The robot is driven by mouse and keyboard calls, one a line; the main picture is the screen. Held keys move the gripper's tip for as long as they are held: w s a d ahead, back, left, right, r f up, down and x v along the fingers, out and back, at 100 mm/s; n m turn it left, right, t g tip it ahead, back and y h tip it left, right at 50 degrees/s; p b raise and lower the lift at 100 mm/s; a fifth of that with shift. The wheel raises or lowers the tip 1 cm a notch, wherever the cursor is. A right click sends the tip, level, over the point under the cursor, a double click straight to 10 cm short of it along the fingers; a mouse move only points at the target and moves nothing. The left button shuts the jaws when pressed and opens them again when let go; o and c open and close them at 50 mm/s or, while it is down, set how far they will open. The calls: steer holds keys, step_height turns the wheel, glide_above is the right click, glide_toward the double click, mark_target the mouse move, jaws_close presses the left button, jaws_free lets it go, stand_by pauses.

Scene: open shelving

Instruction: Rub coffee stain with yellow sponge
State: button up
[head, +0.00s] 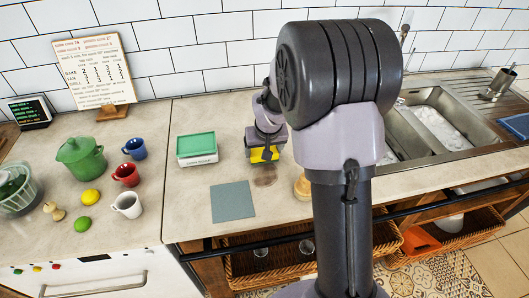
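The yellow sponge (257,156) is at the end of my arm, just behind the coffee stain. My gripper (267,152) points down with its dark fingers over the sponge and appears shut on it. Part of the sponge is hidden by the gripper. The coffee stain (265,176) is a brown smudge on the pale worktop, in front of the sponge. I cannot tell whether the sponge touches the worktop.
A green-and-white box (196,148) and a grey-blue cloth (232,201) lie left of the stain. A small tan object (302,187) stands to its right, partly behind my arm. Mugs and a green pot (82,158) are farther left; a sink (435,125) is right.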

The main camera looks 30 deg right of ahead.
steer(key=p+v, duration=0.1)
steer(key=v, duration=0.1)
steer(key=shift+r, duration=0.35)
steer(key=shift+w+r+p, duration=0.2)
steer(key=shift+r+p, duration=0.4)
steer(key=shift+r, duration=0.1)
steer(key=shift+s+r+p, duration=0.1)
steer(key=shift+r+p, duration=0.95)
steer(key=shift+r, duration=0.4)
